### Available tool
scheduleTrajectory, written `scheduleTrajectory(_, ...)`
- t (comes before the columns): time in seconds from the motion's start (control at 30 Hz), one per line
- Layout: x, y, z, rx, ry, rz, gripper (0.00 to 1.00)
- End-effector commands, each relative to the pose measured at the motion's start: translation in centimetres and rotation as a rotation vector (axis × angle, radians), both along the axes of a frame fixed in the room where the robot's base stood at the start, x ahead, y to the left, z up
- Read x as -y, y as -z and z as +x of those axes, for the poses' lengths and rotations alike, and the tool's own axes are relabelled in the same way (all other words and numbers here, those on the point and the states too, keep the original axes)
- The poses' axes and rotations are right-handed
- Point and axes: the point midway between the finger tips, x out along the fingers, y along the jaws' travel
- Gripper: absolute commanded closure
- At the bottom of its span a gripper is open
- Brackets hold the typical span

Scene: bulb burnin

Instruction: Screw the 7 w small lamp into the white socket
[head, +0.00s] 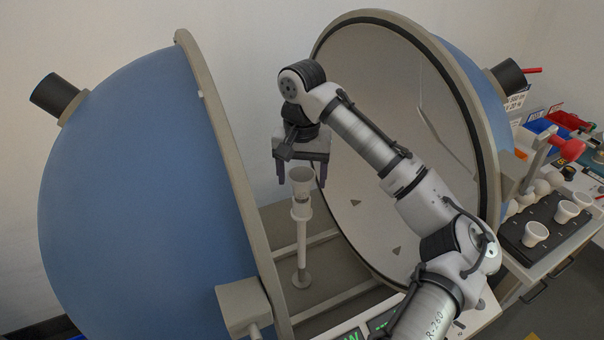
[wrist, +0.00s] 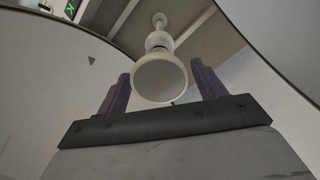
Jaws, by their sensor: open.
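A white reflector-shaped lamp (head: 302,176) stands upright, wide face up, at the white socket (head: 301,210) on top of a thin post between the two sphere halves. No wattage label on it is readable. How deep its base sits in the socket cannot be told. My gripper (head: 301,172) points down over the lamp, open, with one purple finger on each side. In the wrist view the lamp's round face (wrist: 160,82) lies between the spread fingers (wrist: 163,86), with gaps on both sides, and the socket (wrist: 158,40) shows beyond it.
The blue sphere half (head: 140,190) stands close on the left and the open white-lined half (head: 375,120) on the right, behind my arm. On the right bench a black tray (head: 518,240) holds several white lamps. A red-topped fixture (head: 566,143) and coloured bins (head: 540,124) stand behind it.

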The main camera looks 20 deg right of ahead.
Motion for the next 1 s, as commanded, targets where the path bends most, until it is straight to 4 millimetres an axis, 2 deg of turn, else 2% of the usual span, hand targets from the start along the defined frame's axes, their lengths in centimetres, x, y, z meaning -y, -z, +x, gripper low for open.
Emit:
scheduleTrajectory(0.13, 0.00, 0.03, 0.00, 0.000, 0.001, 0.000, 0.31)
scheduleTrajectory(0.17, 0.00, 0.03, 0.00, 0.000, 0.001, 0.000, 0.33)
scheduleTrajectory(0.43, 0.00, 0.03, 0.00, 0.000, 0.002, 0.000, 0.69)
scheduleTrajectory(0.63, 0.01, 0.04, -0.05, 0.000, 0.095, 0.000, 0.70)
scheduleTrajectory(1.0, 0.00, 0.08, -0.25, -0.001, 0.582, 0.000, 0.70)
